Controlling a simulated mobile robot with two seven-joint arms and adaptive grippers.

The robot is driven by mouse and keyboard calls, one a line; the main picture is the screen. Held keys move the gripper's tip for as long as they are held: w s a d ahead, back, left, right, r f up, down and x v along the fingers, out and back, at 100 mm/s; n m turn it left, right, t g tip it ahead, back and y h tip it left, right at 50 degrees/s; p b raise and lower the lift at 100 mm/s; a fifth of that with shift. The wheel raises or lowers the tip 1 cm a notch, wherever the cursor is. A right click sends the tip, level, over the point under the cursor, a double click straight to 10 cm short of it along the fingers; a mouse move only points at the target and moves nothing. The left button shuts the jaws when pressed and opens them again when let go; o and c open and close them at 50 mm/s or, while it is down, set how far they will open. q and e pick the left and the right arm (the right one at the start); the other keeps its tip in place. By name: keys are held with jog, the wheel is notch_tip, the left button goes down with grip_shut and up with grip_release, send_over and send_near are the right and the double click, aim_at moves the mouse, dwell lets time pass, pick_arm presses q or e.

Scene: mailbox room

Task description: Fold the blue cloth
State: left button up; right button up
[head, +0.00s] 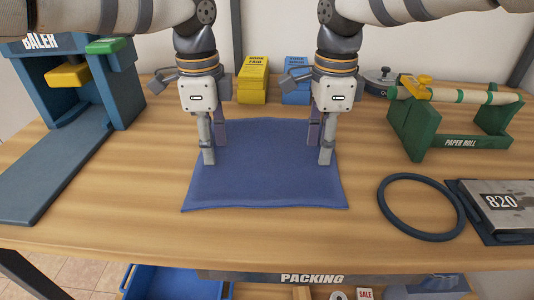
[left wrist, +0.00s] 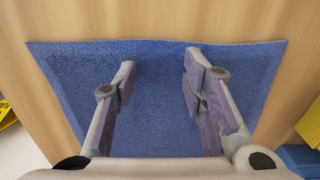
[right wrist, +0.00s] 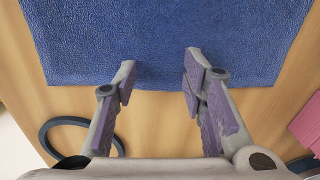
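The blue cloth (head: 262,185) lies flat and spread out on the wooden table in the head view. My left gripper (head: 215,155) points down at the cloth's left side, with its fingers apart. In the left wrist view, the left gripper (left wrist: 160,75) is open over the blue cloth (left wrist: 155,110), with nothing between its fingers. My right gripper (head: 320,155) points down at the cloth's right edge. In the right wrist view, the right gripper (right wrist: 160,70) is open, its fingertips near the edge of the cloth (right wrist: 165,30). I cannot tell whether the fingertips touch the cloth.
A blue baler (head: 75,90) stands at the left. A yellow box (head: 252,80) and a blue box (head: 297,85) stand behind the cloth. A green paper roll stand (head: 420,125), a dark ring (head: 385,215) and a scale (head: 500,205) are at the right. The table front is clear.

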pick_arm(q)
jog(key=shift+f, duration=0.1)
pick_arm(e)
jog(key=shift+f, duration=0.1)
pick_arm(q)
jog(key=shift+f, duration=0.4)
jog(key=shift+c, duration=0.3)
pick_arm(e)
jog(key=shift+f, duration=0.35)
jog(key=shift+c, duration=0.3)
pick_arm(q)
jog(key=shift+s+r, duration=0.1)
jog(key=shift+r, duration=0.05)
jog(key=shift+c, duration=1.1)
pick_arm(e)
jog(key=shift+r, duration=0.1)
jog(key=shift+c, duration=1.1)
pick_arm(q)
jog(key=shift+c, duration=1.2)
pick_arm(e)
jog(key=shift+c, duration=1.2)
pick_arm(q)
jog(key=shift+f, duration=0.2)
grip_shut()
pick_arm(e)
grip_shut()
jog(key=shift+f, duration=0.2)
